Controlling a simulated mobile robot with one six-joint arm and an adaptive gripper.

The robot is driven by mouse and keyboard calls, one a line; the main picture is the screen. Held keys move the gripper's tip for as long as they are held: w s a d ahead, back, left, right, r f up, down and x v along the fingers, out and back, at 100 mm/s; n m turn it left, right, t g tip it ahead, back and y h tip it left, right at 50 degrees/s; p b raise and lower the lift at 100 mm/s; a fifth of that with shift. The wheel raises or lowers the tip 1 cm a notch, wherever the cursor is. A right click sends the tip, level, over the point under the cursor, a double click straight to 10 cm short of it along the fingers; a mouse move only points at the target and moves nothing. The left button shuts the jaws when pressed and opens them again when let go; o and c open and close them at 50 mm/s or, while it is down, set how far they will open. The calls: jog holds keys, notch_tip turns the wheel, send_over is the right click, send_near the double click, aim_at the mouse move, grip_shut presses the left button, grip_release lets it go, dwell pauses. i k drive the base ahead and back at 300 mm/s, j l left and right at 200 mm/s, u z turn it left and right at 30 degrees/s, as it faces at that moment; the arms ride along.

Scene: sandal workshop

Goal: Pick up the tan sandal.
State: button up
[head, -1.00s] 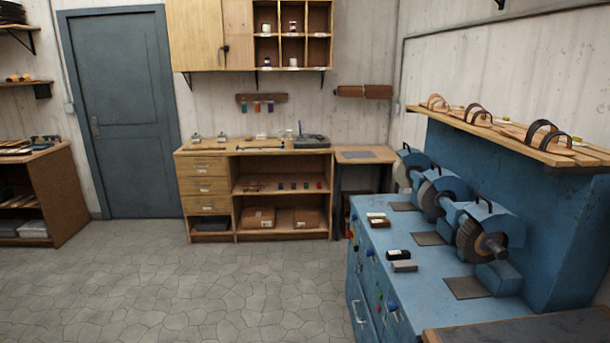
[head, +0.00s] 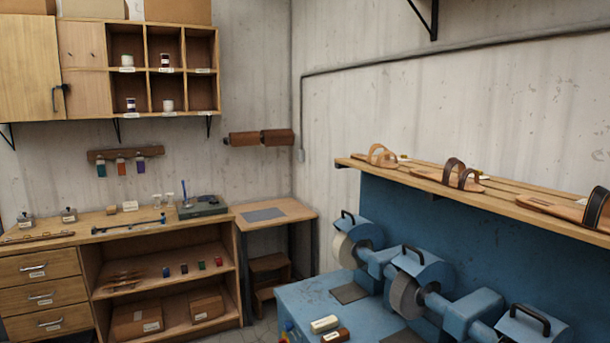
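Several sandals lie on the wooden shelf (head: 500,197) above the blue machine bench at right. The farthest sandal (head: 380,157) has tan straps and looks like the tan one. The middle sandal (head: 455,178) has dark brown straps on a tan sole. The nearest sandal (head: 588,212) has a dark strap and is cut off by the right picture edge. My gripper is not in view.
Blue grinding machines (head: 420,283) stand on the blue bench (head: 305,300) below the shelf. A low wooden workbench (head: 150,235) and a small side table (head: 290,210) stand at the back wall. A wall cabinet (head: 88,45) hangs above. Little floor shows.

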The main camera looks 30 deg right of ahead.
aim_at(379, 162)
jog(key=i, duration=2.05)
jog(key=i+z, duration=0.1)
jog(key=i, duration=0.55)
jog(key=i+j, duration=0.15)
jog(key=i, duration=0.5)
jog(key=i+z, duration=0.15)
jog(key=i, duration=0.5)
jog(key=i+j+z, duration=0.1)
jog(key=z, duration=2.15)
jog(key=j, duration=0.1)
